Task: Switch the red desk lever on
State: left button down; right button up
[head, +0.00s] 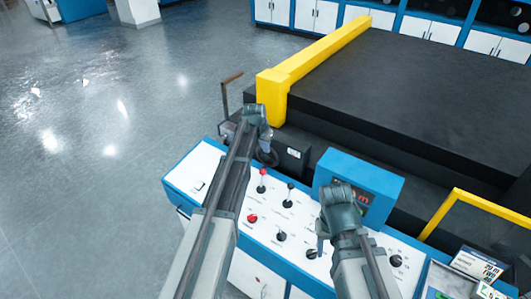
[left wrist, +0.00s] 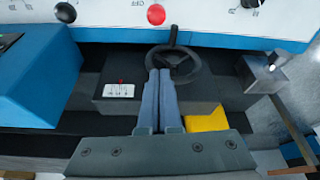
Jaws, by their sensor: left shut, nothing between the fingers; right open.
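The red desk lever (head: 262,173) stands on the white control panel near its far edge, left of a dark-topped lever (head: 290,187). In the left wrist view a red ball knob (left wrist: 155,15) shows at the top edge, most likely this lever's; its base is cut off. My left gripper (head: 266,143) is past the panel's far edge, beyond the lever and apart from it. In the left wrist view its fingers (left wrist: 157,73) are shut and empty. My right gripper (head: 320,243) is open and low over the panel's right part.
A blue display box (head: 372,178) rises at the panel's far right. A black handwheel (left wrist: 180,65) lies just past my left fingers. A red knob (head: 252,218) and black knobs (head: 281,236) sit on the near panel. A yellow rail (head: 330,50) edges the dark platform.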

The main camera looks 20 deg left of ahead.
pick_arm(q)
notch_tip(320, 180, down, 8)
jog(key=b, duration=0.7)
jog(key=shift+s+f+b, duration=0.25)
jog(key=shift+s+b, duration=0.15)
jog(key=shift+s+a, duration=0.1)
